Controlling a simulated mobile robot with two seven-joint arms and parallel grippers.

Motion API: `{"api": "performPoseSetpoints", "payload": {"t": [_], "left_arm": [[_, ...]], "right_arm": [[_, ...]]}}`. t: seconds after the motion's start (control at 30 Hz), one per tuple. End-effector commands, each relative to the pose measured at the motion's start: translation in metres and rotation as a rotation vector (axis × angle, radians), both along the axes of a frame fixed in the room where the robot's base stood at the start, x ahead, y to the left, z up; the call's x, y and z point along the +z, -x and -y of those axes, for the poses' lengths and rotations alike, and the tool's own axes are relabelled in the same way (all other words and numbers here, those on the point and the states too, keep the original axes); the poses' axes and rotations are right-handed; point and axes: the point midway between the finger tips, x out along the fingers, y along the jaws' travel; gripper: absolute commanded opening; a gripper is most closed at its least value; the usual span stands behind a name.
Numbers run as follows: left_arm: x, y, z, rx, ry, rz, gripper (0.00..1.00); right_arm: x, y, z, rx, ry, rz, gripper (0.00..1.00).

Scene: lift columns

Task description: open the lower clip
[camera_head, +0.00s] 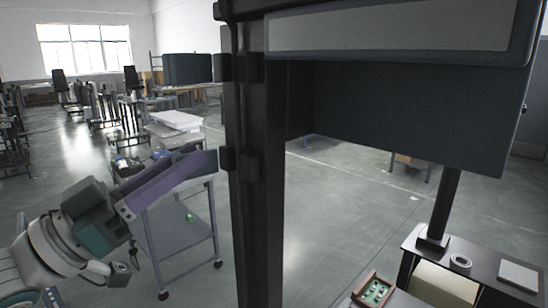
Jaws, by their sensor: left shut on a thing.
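A dark upright column (258,230) stands close in front of me, with small dark clips on its side. The upper clip (246,68) is near the top of the post. The lower clip (242,164) sits about halfway down the picture. My left gripper (213,161) comes in from the left, with its long purple-grey fingers slanting up to the column. Its tips are at the left edge of the lower clip and are shut on it. The exact contact is small and dark. My right gripper is not in view.
A large dark panel (400,110) fills the upper right beside the column. A grey wheeled cart (183,240) stands behind my left arm. A bench at lower right holds a tape roll (460,261) and a red-edged tray (362,287). Open floor (330,210) lies beyond the column.

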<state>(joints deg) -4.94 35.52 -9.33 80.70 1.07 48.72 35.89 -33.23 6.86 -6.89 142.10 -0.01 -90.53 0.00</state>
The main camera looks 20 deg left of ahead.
Motion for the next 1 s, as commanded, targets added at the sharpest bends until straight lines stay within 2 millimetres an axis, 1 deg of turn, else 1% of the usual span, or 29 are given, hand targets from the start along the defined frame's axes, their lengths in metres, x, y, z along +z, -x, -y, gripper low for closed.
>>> {"api": "performPoseSetpoints", "payload": {"t": [0.03, 0.13, 0.3, 0.4, 0.53, 0.8, 0.83, 1.0], "left_arm": [[-0.001, -0.002, -0.004, 0.011, 0.001, -0.005, 0.00], [0.000, -0.002, -0.004, 0.017, 0.002, -0.006, 0.00], [0.003, 0.002, 0.000, 0.114, 0.009, -0.010, 0.00], [0.002, 0.004, 0.002, 0.177, 0.008, -0.009, 0.00], [0.000, 0.005, 0.003, 0.222, 0.005, -0.009, 0.00], [-0.002, 0.004, 0.002, 0.226, 0.001, -0.009, 0.00], [-0.002, 0.004, 0.002, 0.226, 0.000, -0.010, 0.27], [-0.002, 0.005, 0.004, 0.222, 0.001, -0.007, 0.46]], "right_arm": [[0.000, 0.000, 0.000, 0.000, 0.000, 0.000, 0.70], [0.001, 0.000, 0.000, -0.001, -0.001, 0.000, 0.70], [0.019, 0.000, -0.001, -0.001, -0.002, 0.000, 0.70], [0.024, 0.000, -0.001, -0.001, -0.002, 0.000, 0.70], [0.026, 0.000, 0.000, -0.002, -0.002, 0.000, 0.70], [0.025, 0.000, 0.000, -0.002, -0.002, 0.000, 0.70], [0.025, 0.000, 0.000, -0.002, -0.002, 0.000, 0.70], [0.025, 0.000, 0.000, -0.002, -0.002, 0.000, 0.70]]}}
